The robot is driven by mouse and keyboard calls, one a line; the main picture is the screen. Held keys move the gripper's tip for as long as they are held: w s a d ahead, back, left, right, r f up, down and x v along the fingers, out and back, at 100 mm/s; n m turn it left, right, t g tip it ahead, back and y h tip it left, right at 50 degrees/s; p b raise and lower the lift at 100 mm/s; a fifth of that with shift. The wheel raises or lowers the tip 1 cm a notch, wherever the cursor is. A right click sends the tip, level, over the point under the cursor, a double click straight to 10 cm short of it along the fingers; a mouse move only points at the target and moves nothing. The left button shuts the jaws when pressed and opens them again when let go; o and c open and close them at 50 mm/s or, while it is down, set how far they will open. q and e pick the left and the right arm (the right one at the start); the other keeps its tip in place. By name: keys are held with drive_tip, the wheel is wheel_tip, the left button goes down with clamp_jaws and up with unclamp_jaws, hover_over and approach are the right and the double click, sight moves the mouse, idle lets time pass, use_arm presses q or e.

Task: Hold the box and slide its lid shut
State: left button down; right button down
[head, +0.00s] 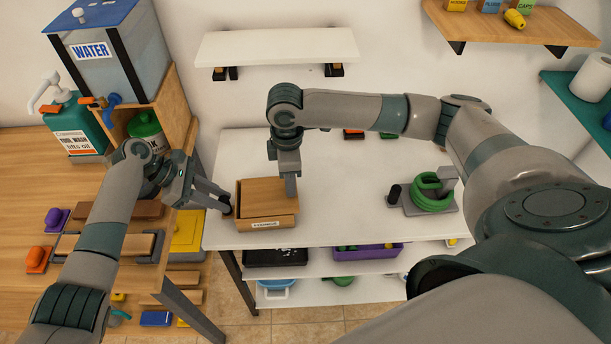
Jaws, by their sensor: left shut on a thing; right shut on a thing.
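A small brown wooden box (262,222) with a white label on its front stands near the front edge of the white table. Its flat wooden lid (262,188) lies over the top, and I cannot tell clearly how much of the opening it leaves uncovered. My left gripper (229,207) comes in from the left and is shut on the box at its left side. My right gripper (290,190) points down from above and is shut on the lid at its right side; its fingertips are partly hidden.
A green coil on a grey stand (432,192) sits to the right on the white table (350,215). The tabletop between is clear. A wooden bench (30,185) with a water tank (120,60) is at the left. A white wall shelf (280,46) hangs behind.

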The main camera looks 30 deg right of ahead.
drive_tip(key=shift+w+a, duration=0.3)
drive_tip(key=shift+a, duration=0.25)
idle(0.8)
drive_tip(key=c, duration=1.5)
unclamp_jaws()
drive_tip(key=shift+c, duration=0.2)
drive_tip(key=shift+r, duration=0.15)
wheel_tip(320, 180, up, 12)
